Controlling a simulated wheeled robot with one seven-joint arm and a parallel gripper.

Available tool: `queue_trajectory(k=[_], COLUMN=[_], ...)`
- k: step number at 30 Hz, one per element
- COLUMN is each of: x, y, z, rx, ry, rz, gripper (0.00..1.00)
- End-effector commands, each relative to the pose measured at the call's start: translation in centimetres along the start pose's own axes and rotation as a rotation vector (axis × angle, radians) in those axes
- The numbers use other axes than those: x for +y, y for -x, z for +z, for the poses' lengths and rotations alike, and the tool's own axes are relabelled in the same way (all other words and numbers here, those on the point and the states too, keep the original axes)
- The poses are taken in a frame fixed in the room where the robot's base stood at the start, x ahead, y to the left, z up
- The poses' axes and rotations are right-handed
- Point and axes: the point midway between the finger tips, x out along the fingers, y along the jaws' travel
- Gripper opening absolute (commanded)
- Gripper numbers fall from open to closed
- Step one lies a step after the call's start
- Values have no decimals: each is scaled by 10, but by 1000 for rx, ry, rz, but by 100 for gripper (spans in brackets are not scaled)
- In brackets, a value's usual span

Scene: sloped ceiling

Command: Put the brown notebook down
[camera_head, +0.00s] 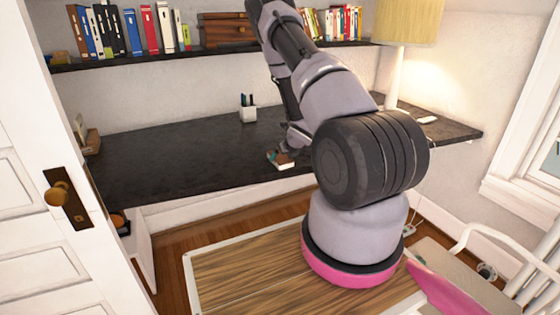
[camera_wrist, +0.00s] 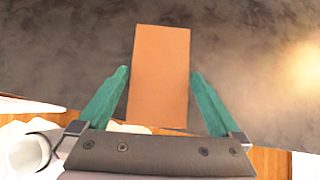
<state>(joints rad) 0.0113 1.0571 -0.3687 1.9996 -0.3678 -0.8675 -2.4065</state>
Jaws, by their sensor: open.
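The brown notebook (camera_wrist: 160,85) lies on the dark desk (camera_wrist: 65,60) in the wrist view, its near end by the desk's front edge. My gripper (camera_wrist: 160,73) is open, with one teal finger on each side of the notebook. In the head view my gripper (camera_head: 281,157) is small and low at the desk's front edge, partly behind my arm. The notebook cannot be made out clearly there.
A pen cup (camera_head: 248,108) stands behind my gripper on the desk. A lamp (camera_head: 395,75) stands at the right. A shelf of books (camera_head: 150,35) runs above. The desk's left part is mostly clear. A door (camera_head: 70,200) is at the left.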

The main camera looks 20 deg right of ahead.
Motion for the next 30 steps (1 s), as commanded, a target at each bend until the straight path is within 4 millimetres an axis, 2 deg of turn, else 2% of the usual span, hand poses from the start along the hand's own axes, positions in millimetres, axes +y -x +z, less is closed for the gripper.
queue_trajectory(k=[3, 10, 11, 12, 17, 25, 30], x=[0, 0, 0, 0, 0, 0, 0], y=[-10, -11, -11, -11, -11, -7, 14], z=[0, 0, 0, 0, 0, 5, 24], rx=[0, 0, 0, 0, -1, -2, -5], ry=[0, 0, 0, 0, 0, 1, 1], rz=[1, 1, 1, 1, 1, 1, 0], gripper=[100, 100, 92, 77, 16, 14, 14])
